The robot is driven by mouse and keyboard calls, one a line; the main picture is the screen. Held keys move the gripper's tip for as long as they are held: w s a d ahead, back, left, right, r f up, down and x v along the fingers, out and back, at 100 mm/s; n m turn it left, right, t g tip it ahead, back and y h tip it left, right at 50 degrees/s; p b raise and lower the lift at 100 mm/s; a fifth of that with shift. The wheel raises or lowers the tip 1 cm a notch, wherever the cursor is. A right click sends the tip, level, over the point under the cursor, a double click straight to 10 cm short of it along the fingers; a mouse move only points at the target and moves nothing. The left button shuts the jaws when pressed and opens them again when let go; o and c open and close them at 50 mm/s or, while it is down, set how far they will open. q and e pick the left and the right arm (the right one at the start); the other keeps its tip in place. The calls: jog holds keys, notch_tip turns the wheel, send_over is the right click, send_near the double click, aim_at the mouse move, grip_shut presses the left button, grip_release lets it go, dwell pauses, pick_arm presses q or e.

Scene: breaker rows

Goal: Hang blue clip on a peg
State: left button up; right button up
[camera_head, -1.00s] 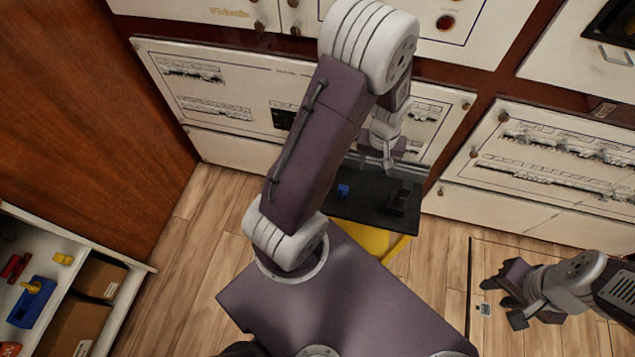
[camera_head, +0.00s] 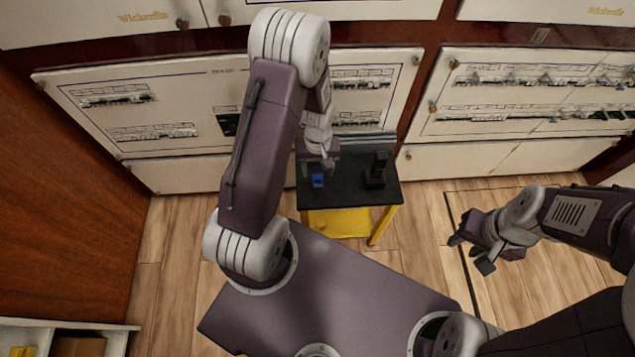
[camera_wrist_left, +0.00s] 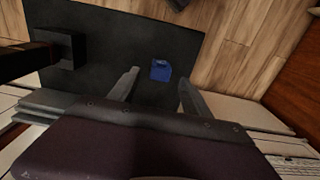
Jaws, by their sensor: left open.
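The blue clip (camera_head: 318,180) lies on the dark top of a small table (camera_head: 345,195). It also shows in the left wrist view (camera_wrist_left: 161,70), in line with the gap between my left fingers. My left gripper (camera_head: 318,163) is open and empty, above and just behind the clip. Its two fingers show apart in the left wrist view (camera_wrist_left: 158,84). Contact with the clip is not visible. A dark upright stand (camera_head: 377,170) is on the table right of the clip; I cannot make out a peg on it. My right gripper (camera_head: 471,254) is open and empty above the floor at right.
White breaker panels (camera_head: 150,115) stand behind the table. The table has a yellow lower part (camera_head: 338,222). A wooden wall (camera_head: 60,210) is at left, with a shelf (camera_head: 110,328) at lower left. Wooden floor (camera_head: 420,220) is clear right of the table.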

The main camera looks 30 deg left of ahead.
aim_at(318, 177)
pick_arm(q)
notch_tip(318, 177, down, 5)
jog(key=shift+r+b, duration=0.1)
jog(key=shift+b, duration=0.85)
jog(key=shift+f, duration=0.5)
jog(key=shift+r, duration=0.1)
grip_shut()
